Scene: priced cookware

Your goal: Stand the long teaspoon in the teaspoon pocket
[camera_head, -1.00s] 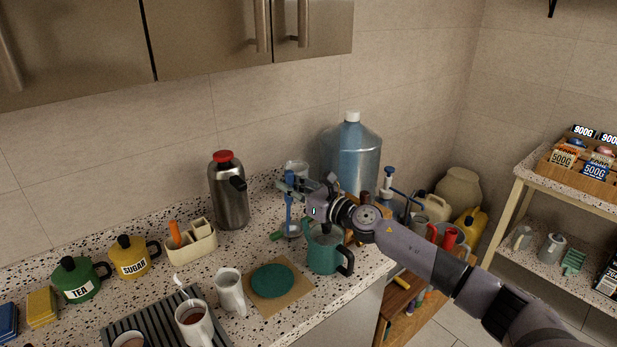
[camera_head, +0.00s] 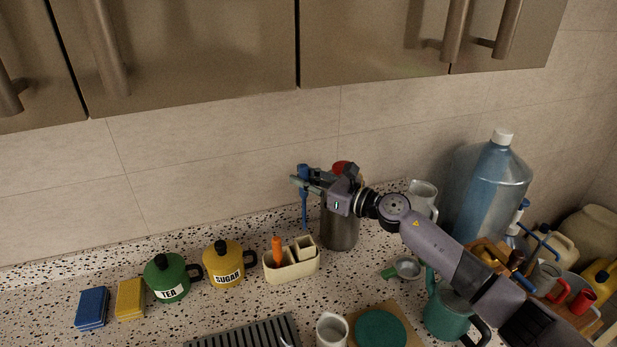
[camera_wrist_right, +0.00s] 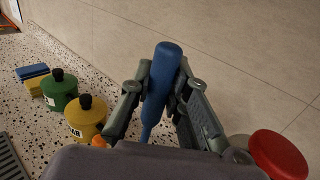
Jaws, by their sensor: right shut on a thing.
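My right gripper (camera_head: 304,182) is shut on a blue-handled utensil, seemingly the long teaspoon (camera_head: 304,212), which hangs about upright in the air. In the right wrist view the teaspoon's thick blue handle (camera_wrist_right: 162,85) stands between both fingers and narrows downward; its lower end is hidden there. The cream caddy (camera_head: 293,273) with pockets stands on the counter below and slightly left of the gripper in the head view. An orange-handled thing (camera_head: 277,249) stands in its left part. Which pocket is the teaspoon's cannot be told. My left gripper is not in view.
A steel flask with a red lid (camera_head: 340,228) stands behind the gripper, partly hidden. Yellow sugar pot (camera_head: 225,265) and green tea pot (camera_head: 168,279) stand left of the caddy. A ribbed drainer (camera_head: 245,335) and white mug (camera_head: 332,330) are in front.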

